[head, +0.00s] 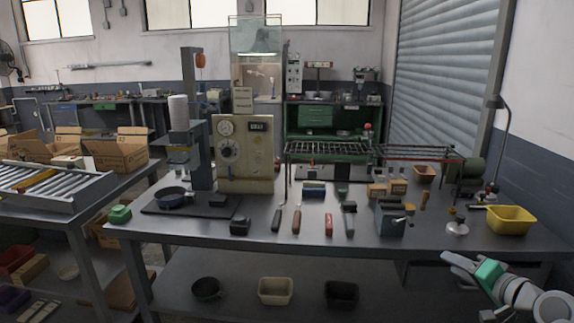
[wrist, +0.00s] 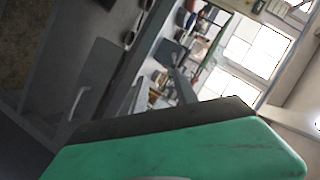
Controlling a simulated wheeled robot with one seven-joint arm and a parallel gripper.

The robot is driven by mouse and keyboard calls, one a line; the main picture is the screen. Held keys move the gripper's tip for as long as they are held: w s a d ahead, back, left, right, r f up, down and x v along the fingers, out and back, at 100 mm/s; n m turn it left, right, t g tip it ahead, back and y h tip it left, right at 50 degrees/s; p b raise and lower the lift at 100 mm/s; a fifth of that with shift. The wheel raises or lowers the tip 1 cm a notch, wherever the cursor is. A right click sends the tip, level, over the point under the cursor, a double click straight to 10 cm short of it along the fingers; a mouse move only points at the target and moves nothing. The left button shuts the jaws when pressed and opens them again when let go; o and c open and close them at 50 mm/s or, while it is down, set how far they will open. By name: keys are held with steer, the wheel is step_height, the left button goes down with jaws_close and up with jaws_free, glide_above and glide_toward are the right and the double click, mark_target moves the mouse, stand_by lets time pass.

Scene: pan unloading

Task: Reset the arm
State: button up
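My gripper (head: 462,268) is at the lower right of the head view, in front of the workbench's right end and apart from the things on it. Its pale fingers point left, but they are too small to tell how far apart they are. A green part (head: 488,272) shows at the gripper. In the wrist view a green block-like shape with a dark upper face (wrist: 190,150) fills the bottom; I cannot tell if it is part of the gripper or held.
A black pan (head: 207,289) and two bins are on the shelf below. A lamp (head: 497,103) rises at the right.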

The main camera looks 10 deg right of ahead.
steer(key=w+a+f+n+g+y+p, duration=0.1)
steer(key=w+a+n+g+p, duration=0.15)
steer(key=a, duration=0.85)
steer(key=w+a+f+n+g+p, duration=0.1)
steer(key=a+n+g+p, duration=0.15)
steer(key=a, duration=0.85)
steer(key=s+a+n+g+h+p, duration=0.1)
steer(key=s+a+n+g+p, duration=0.2)
steer(key=s+a, duration=1)
steer(key=s+n+g, duration=0.2)
steer(key=g, duration=0.1)
steer(key=shift+s+a+f+h, duration=0.2)
steer(key=shift+s+f+h, duration=0.1)
steer(key=shift+f+h, duration=0.1)
